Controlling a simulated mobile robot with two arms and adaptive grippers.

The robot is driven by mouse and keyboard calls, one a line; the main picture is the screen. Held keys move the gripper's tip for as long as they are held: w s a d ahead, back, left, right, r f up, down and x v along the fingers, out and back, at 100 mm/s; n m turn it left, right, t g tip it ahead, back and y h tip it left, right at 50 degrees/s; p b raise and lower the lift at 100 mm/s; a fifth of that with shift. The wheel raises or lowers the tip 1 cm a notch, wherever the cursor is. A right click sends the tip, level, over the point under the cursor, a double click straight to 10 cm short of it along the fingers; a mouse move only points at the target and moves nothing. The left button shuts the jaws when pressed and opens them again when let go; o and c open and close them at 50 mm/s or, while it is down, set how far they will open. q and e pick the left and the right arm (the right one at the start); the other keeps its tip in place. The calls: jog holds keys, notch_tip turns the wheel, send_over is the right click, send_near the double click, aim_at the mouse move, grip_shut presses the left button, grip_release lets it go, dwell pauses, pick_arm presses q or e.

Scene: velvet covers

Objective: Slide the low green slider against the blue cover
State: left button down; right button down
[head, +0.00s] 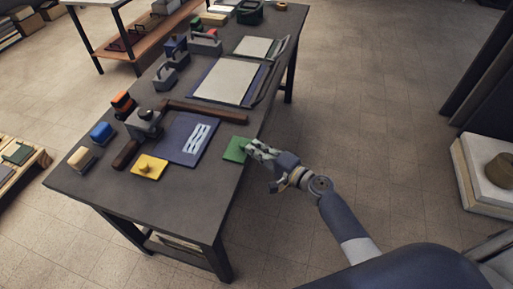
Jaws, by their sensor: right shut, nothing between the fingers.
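The low green slider (235,150) is a flat green piece on the dark table, near its right edge. The blue cover (176,150) is a flat dark blue sheet with a pale striped mark, to the left of the green slider, with a narrow strip of bare table between them. My right gripper (250,147) is shut at the right side of the green slider, its fingertips overlapping the slider in the picture. I cannot tell whether they touch it. My left gripper is not in view.
A yellow block with a knob (150,167) sits at the cover's lower left. A brown bar (203,111) lies along the cover's far side. A grey clamp-like tool (145,124), a blue block (102,133) and a beige block (82,159) stand to the left. The near table surface is clear.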

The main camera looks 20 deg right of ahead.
jog(key=shift+w+a, duration=0.1)
jog(key=w+a, duration=0.2)
jog(key=a, duration=0.1)
jog(key=w+a+b, duration=0.1)
jog(key=w+a, duration=0.1)
jog(key=a, duration=0.2)
jog(key=w+a, duration=0.3)
jog(key=shift+a, duration=0.15)
jog(key=shift+s, duration=0.1)
